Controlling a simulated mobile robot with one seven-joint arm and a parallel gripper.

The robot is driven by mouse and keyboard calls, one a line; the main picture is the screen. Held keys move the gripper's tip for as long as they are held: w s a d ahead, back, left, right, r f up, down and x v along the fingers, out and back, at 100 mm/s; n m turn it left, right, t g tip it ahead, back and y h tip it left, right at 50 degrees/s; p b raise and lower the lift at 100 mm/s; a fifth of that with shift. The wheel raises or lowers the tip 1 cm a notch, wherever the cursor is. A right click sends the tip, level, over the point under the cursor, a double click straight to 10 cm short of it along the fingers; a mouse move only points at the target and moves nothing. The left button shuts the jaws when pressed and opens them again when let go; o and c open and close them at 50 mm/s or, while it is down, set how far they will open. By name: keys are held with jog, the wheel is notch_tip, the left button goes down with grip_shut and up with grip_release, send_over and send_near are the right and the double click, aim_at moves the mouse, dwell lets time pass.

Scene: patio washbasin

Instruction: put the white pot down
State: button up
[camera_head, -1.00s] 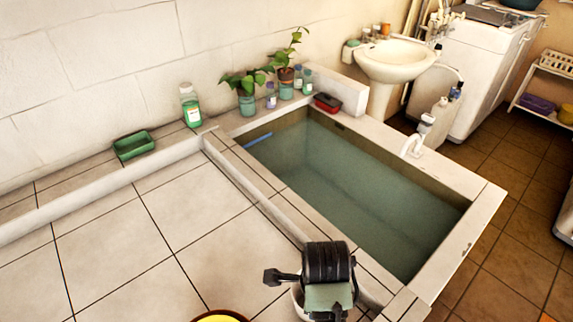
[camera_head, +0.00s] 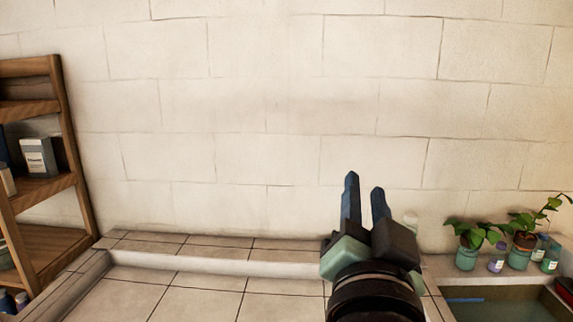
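My gripper (camera_head: 364,186) is at the lower right of centre in the head view, pointing up and away in front of the pale wall. Its two dark fingers stand apart, with wall showing between them and nothing held there. I do not see a white pot in this view. Potted plants in greenish jars stand further right, one plant (camera_head: 468,258) and a taller one (camera_head: 521,246).
A wooden shelf (camera_head: 62,130) with boxes and bottles stands at the left. A low tiled ledge (camera_head: 200,246) runs along the wall, above a bare tiled surface (camera_head: 200,296). The water basin (camera_head: 500,300) is at the lower right, with small bottles (camera_head: 497,259) beside the plants.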

jog(key=s+a+r+n+t+y, duration=0.2)
jog(key=s+a+r+n+t, duration=0.2)
jog(key=r, duration=0.4)
jog(key=s+a+r+n+t+y, duration=0.2)
jog(key=s+a+r+n+t, duration=0.1)
jog(key=s+a+r+n, duration=0.2)
notch_tip(320, 180, up, 4)
jog(key=shift+s+a+f+t+y, duration=0.2)
jog(key=shift+s+a+t+y, duration=0.15)
jog(key=shift+s+a, duration=0.65)
jog(key=shift+o, duration=0.5)
jog(key=shift+d+f, duration=0.1)
jog(key=shift+d, duration=0.15)
